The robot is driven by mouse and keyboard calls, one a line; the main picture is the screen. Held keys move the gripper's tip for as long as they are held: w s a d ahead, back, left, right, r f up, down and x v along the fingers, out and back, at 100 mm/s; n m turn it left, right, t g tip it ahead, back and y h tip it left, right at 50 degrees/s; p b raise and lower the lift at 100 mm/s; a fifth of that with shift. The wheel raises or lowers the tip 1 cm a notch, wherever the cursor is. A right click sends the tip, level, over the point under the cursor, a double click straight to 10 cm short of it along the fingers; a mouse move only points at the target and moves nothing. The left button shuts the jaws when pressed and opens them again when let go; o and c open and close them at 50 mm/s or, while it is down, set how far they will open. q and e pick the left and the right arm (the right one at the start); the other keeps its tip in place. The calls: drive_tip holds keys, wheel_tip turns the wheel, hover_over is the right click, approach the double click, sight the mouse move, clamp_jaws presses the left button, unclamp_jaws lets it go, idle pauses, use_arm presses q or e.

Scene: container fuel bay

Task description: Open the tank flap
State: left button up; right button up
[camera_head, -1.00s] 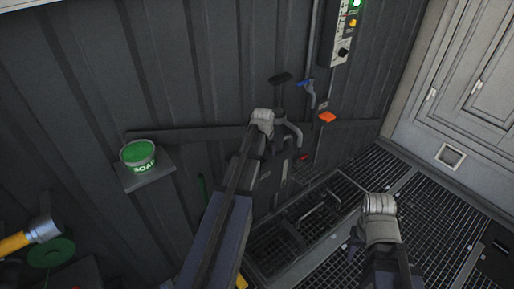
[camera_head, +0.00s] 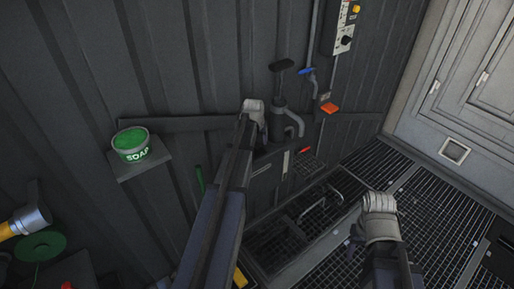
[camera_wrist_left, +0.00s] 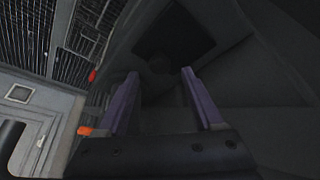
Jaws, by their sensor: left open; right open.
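No part is clearly recognisable as the tank flap. A floor section with a bar handle (camera_head: 322,213) lies flat among the grates, and a small framed square panel (camera_head: 454,150) is on the pale cabinet wall. My left gripper's wrist shows in front of the dark wall, left of a grey hand pump (camera_head: 280,118); its fingers are hidden there. In the left wrist view the left gripper (camera_wrist_left: 160,73) is open, with dark grey surfaces and a darker square beyond its fingers. My right gripper (camera_head: 380,205) is over the floor grating, its fingers mostly hidden by its wrist.
A green soap tub (camera_head: 131,144) stands on a wall shelf at left. A control box (camera_head: 341,27), a blue-handled tap (camera_head: 307,72) and an orange part (camera_head: 330,108) are on the wall. A yellow-and-grey tool (camera_head: 24,222) is at lower left. The grating at right (camera_head: 440,215) looks clear.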

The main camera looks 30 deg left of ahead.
use_arm(q)
drive_tip(key=b+x, duration=0.1)
drive_tip(key=x, duration=0.1)
drive_tip(key=shift+w+f, duration=0.1)
drive_tip(key=shift+f, duration=0.1)
clamp_jaws()
idle(0.4)
idle(1.0)
